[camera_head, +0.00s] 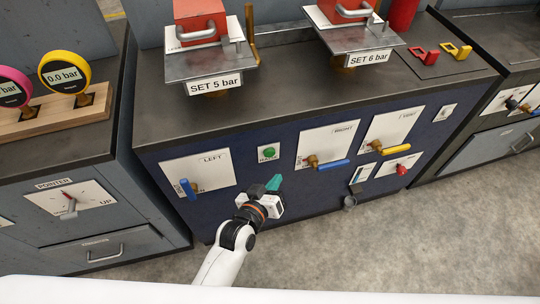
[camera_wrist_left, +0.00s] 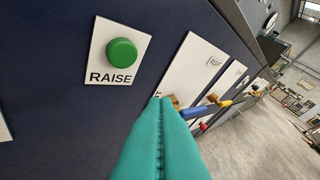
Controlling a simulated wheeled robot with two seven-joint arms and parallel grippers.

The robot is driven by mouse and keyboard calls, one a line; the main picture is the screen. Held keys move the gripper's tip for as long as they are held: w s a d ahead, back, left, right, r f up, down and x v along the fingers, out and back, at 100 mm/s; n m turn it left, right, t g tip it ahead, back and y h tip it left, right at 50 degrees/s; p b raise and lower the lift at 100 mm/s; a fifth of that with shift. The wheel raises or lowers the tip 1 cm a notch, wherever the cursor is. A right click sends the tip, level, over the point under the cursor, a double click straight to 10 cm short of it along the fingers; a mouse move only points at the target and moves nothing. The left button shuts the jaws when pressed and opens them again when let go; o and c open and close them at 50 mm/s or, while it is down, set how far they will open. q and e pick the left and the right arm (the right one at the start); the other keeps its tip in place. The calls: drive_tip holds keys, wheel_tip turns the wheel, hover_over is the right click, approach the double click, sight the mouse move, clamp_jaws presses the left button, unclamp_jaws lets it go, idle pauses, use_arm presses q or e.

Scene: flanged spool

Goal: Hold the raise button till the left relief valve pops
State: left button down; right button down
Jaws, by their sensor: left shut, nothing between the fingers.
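The green raise button (camera_head: 269,152) is on a white plate on the dark blue front panel, between the LEFT and RIGHT plates. It fills the upper left of the left wrist view (camera_wrist_left: 121,51), standing out from its plate labelled RAISE. My left gripper (camera_head: 275,182) has teal fingers, shut and empty. It is just below the button in the head view; the fingertips (camera_wrist_left: 162,102) appear apart from it. The left relief assembly, marked SET 5 bar, has a red block (camera_head: 199,18) on a metal plate (camera_head: 205,65). Its top is cut off. My right gripper is not in view.
The LEFT plate has a blue lever (camera_head: 188,189) pointing down. The RIGHT plate has a sideways blue lever (camera_head: 333,165), and VENT a yellow lever (camera_head: 390,150). A red knob (camera_head: 401,170) sits lower right. A yellow gauge (camera_head: 64,72) reads 0.0 bar. The floor in front is clear.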

sight(273, 155)
use_arm(q)
drive_tip(key=shift+w+a+b, duration=0.15)
drive_tip(key=shift+w+a, duration=0.15)
drive_tip(key=shift+w, duration=0.55)
drive_tip(key=shift+w+a+b, duration=0.1)
drive_tip(key=shift+w+a, duration=0.15)
drive_tip(key=shift+w, duration=0.55)
drive_tip(key=shift+w+a+b, duration=0.15)
drive_tip(key=shift+w+a, duration=0.15)
drive_tip(key=shift+w, duration=0.55)
drive_tip(key=shift+w+a, duration=0.1)
drive_tip(key=shift+w, duration=0.3)
drive_tip(key=shift+w+a, duration=0.15)
drive_tip(key=shift+w, duration=0.3)
idle(4.7)
